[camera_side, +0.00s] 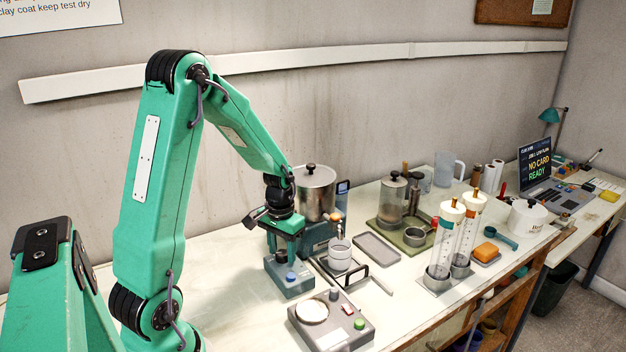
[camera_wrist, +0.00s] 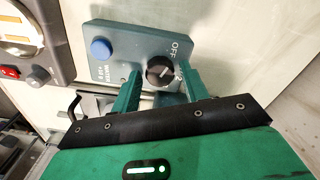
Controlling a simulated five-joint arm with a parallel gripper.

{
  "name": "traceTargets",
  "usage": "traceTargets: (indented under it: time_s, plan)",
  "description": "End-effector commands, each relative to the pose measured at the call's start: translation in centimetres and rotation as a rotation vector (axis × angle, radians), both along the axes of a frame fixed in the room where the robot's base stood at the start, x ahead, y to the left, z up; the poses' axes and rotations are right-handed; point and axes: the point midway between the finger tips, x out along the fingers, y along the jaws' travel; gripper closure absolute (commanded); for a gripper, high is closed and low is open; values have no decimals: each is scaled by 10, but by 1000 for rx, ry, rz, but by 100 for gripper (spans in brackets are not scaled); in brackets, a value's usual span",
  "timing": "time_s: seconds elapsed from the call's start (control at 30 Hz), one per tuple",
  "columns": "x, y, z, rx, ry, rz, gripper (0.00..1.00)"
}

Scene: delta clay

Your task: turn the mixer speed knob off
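The mixer control box (camera_wrist: 122,62) is blue-grey, with a round blue button (camera_wrist: 101,49) and a black speed knob (camera_wrist: 160,71) bearing a white pointer mark. "OFF" is printed beside the knob; the mark's exact setting is hard to read. My gripper (camera_wrist: 161,84) has its two green fingers on either side of the knob, with a visible gap to each, so it is open. In the side view the box (camera_side: 290,287) stands on the bench and my gripper (camera_side: 281,240) points down over its rear, partly hiding the knob.
A grey unit (camera_side: 349,335) with a round pale plate, red and green buttons stands close by. Bare bench lies left of the box.

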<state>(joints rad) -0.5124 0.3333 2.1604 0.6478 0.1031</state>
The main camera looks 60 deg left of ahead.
Motion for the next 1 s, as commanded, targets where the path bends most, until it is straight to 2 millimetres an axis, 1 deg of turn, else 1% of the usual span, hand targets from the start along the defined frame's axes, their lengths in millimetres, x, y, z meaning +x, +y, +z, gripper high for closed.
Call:
traceTargets:
  time_s: [0.37,0.53,0.73,1.0]
  plan:
    - [0,0,0,0,0,-1,47]
    - [1,0,7,1,-2,-1,47]
    - [1,0,27,2,-4,-1,47]
    - [1,0,61,2,-4,-1,47]
